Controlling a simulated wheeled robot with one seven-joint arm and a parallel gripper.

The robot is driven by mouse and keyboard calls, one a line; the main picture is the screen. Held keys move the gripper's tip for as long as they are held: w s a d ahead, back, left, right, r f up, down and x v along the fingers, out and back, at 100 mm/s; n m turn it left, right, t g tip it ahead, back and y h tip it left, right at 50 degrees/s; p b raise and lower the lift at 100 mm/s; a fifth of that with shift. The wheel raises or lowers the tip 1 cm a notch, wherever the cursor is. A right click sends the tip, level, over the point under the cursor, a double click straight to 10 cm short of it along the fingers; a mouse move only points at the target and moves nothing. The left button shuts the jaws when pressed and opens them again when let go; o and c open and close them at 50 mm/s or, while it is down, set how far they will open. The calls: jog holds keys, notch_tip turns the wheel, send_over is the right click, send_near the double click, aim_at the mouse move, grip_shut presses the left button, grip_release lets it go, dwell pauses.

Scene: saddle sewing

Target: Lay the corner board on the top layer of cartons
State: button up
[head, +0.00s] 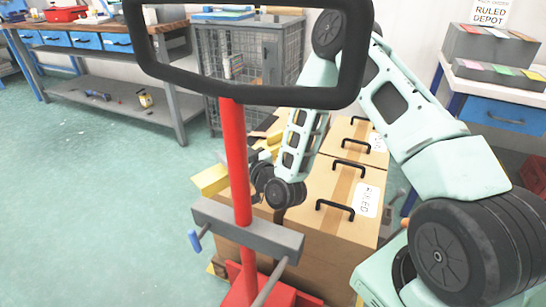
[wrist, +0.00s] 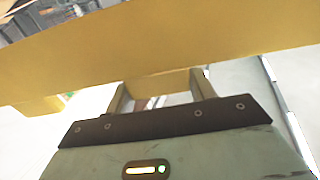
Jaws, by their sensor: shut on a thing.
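The corner board is a long yellow piece; its end (head: 210,180) sticks out to the left of the red post in the head view. In the wrist view the board (wrist: 160,50) spans the whole picture across my fingers. My gripper (wrist: 162,80) is shut on it. In the head view my gripper (head: 262,160) is partly hidden by the post and sits at the left side of the carton stack. The brown cartons (head: 325,235) have black handles and white labels on top. I cannot tell whether the board touches them.
A red post (head: 238,160) with a black loop handle (head: 250,97) and a grey crossbar (head: 245,228) stands in front of the stack. A wire cage (head: 250,60) and a workbench (head: 100,50) stand behind. A bin table (head: 490,95) is at right. The green floor at left is clear.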

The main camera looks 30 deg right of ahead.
jog(key=a+b, duration=0.1)
jog(key=w+a+r, duration=0.1)
jog(key=shift+a+r+b, duration=0.15)
jog(key=shift+a+b, duration=0.25)
notch_tip(320, 180, down, 10)
jog(key=b, duration=0.2)
jog(key=shift+w+r+b, duration=0.1)
jog(key=shift+b, duration=0.2)
jog(key=shift+r, duration=0.1)
jog(key=o, duration=1.1)
